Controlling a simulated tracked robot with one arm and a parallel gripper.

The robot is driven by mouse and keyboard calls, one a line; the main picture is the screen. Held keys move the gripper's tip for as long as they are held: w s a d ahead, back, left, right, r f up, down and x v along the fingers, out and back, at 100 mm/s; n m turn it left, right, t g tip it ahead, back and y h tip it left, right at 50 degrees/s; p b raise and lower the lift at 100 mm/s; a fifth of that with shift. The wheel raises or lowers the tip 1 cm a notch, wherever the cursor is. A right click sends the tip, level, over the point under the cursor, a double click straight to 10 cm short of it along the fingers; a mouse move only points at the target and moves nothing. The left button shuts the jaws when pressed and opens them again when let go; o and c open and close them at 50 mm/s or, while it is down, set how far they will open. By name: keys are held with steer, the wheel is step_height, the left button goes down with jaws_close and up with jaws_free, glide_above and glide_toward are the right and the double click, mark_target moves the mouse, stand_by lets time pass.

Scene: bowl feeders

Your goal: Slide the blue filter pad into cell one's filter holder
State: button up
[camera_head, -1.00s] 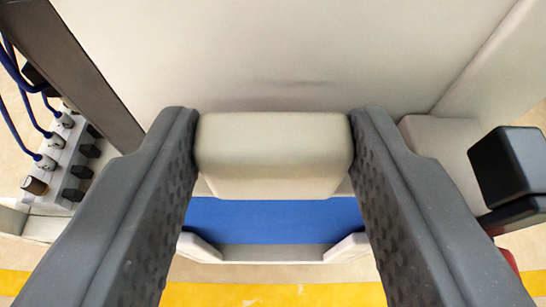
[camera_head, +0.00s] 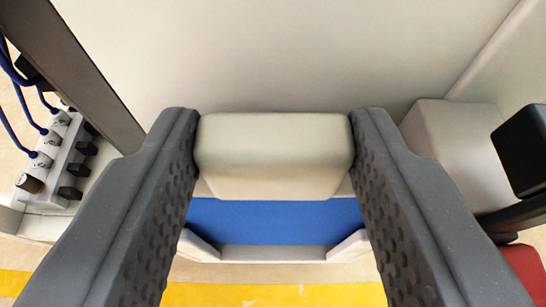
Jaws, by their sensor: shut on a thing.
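My gripper (camera_head: 274,135) is shut on a cream block-shaped grip (camera_head: 274,170), with one dark grey textured finger on each side of it. The blue filter pad (camera_head: 274,222) shows as a flat blue strip just below this grip, with a pale frame edge and two angled corners around it. The pad keeps the same place between my fingers in both frames, so it appears to be carried by the grip. My fingers hide its left and right ends. I cannot make out the filter holder's opening for certain.
A large pale panel (camera_head: 290,60) fills the top. A dark post (camera_head: 75,70) and a connector block (camera_head: 65,165) with blue cables stand at the left. At the right are a pale block (camera_head: 445,145), a black cap (camera_head: 525,150) and a red part (camera_head: 525,270). Yellow floor tape crosses the bottom.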

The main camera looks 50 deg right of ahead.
steer(key=shift+f, duration=0.8)
steer(key=o, duration=1.3)
steer(key=p+v, duration=0.3)
steer(key=v, duration=1)
steer(key=shift+s+a+r, duration=0.15)
steer(key=shift+s+a, duration=0.05)
steer(key=shift+a, duration=0.05)
